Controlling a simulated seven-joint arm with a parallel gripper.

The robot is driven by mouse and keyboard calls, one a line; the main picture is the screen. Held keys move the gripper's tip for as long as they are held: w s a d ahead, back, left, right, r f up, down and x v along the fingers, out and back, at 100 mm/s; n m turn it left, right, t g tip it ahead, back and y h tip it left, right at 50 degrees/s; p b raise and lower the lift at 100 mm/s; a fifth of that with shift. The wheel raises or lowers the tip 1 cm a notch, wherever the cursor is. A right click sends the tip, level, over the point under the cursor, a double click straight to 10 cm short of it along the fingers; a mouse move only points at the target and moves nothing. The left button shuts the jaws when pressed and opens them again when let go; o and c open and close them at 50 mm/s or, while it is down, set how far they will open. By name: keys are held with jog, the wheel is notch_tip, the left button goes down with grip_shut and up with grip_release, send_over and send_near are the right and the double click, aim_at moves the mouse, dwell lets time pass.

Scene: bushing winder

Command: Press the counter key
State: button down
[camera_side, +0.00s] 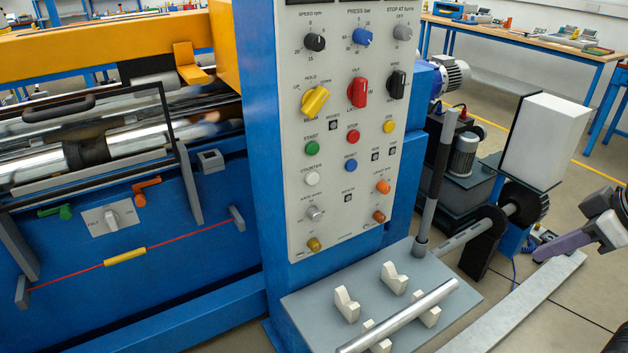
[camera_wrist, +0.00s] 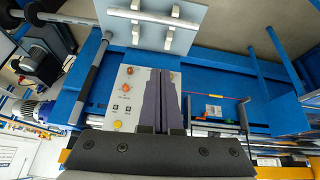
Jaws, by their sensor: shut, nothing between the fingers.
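The counter key is a round white button (camera_side: 312,178) under the label COUNTER, on the left side of the grey control panel (camera_side: 330,150). It sits below the green START button (camera_side: 312,148) and left of a blue button (camera_side: 350,166). My gripper (camera_side: 537,255) is at the right edge of the side view, well apart from the panel, with its purple-grey fingers pointing left. In the wrist view my gripper's fingers (camera_wrist: 160,73) lie together, shut and empty, across the view of the panel (camera_wrist: 140,78). The white key does not show there; the fingers cover part of the panel.
A grey shelf (camera_side: 300,310) with cream V-blocks and a steel bar (camera_side: 400,318) juts out below the panel. An upright grey post (camera_side: 434,180) stands right of the panel. A white box (camera_side: 545,138) and motor (camera_side: 463,155) stand behind. Open space lies before the panel.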

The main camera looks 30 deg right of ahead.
aim_at(313, 179)
jog(key=w+d+r+n+t+h, duration=0.35)
jog(key=w+r+n, duration=0.35)
jog(key=w, duration=0.3)
jog(key=w+a+r+n+t, duration=0.1)
jog(key=w+n, duration=0.8)
jog(key=w, duration=0.6)
jog(key=w+a+f+n+y, duration=0.2)
jog(key=w+a+f+n, duration=0.55)
jog(key=w, duration=0.25)
jog(key=w+a+f+n, duration=0.1)
jog(key=a+f, duration=0.1)
jog(key=f, duration=0.4)
jog(key=w+a+f+n+g, duration=0.1)
jog(key=a+f+n, duration=0.1)
jog(key=f, duration=0.4)
jog(key=shift+a+f+y, duration=0.35)
jog(key=shift+a, duration=0.2)
jog(key=shift+g, duration=0.25)
jog(key=shift+w, duration=4.4)
